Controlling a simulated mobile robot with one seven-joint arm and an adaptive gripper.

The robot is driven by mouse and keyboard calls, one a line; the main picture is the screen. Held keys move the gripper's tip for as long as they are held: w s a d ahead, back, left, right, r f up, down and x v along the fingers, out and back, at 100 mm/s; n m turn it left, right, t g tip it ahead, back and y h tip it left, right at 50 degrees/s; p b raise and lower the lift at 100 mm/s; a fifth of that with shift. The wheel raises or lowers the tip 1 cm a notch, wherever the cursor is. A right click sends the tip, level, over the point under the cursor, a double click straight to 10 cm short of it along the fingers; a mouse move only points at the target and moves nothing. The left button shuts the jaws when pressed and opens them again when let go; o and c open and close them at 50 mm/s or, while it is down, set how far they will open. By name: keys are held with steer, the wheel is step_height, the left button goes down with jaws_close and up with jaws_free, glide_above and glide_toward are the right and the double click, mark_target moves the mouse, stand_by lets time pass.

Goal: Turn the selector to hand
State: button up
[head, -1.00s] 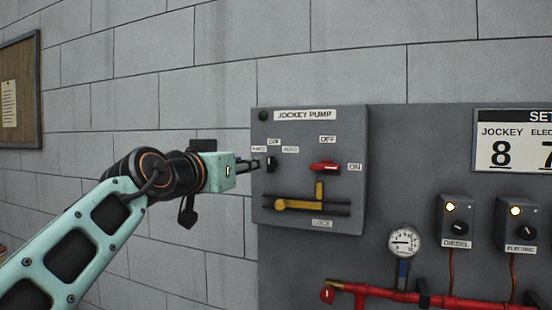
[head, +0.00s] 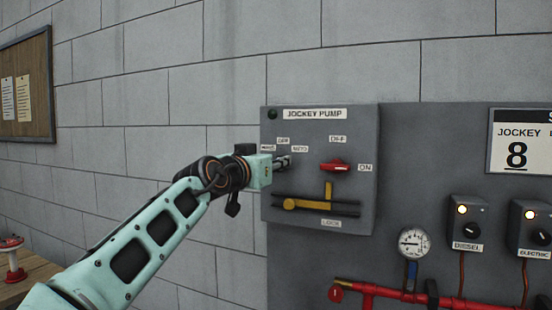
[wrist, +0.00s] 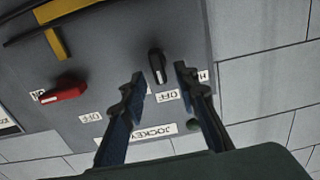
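The jockey pump box (head: 350,222) is a grey panel on the wall. Its selector is a black knob (wrist: 156,66), seen in the wrist view with its white mark toward the OFF label (wrist: 167,96). In the head view, the HAND label (head: 268,148) is left of OFF, and AUTO (head: 300,149) is right. My gripper (head: 286,162) is at the selector and hides most of it there. In the wrist view my gripper (wrist: 160,78) is open, with a finger on each side of the knob and visible gaps between. Contact is not visible.
A red switch handle (head: 335,167) sits right of the selector, and a yellow lever (head: 305,204) below. A gauge (head: 414,243), red pipe (head: 385,293) and the diesel (head: 468,222) and electric (head: 535,230) boxes are lower right.

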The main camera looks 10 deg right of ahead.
steer(key=shift+w+d, duration=0.2)
steer(key=shift+w, duration=0.15)
steer(key=shift+c, duration=0.2)
jaws_close()
steer(key=shift+f+n, duration=0.1)
steer(key=shift+n, duration=0.2)
steer(key=shift+w+a+n+b, duration=0.15)
steer(key=shift+n+b, duration=0.65)
steer(key=shift+n, duration=1.3)
steer(key=shift+a+n+b, duration=0.15)
steer(key=shift+n+b, duration=0.6)
steer(key=shift+n, duration=1.35)
steer(key=shift+f, duration=0.1)
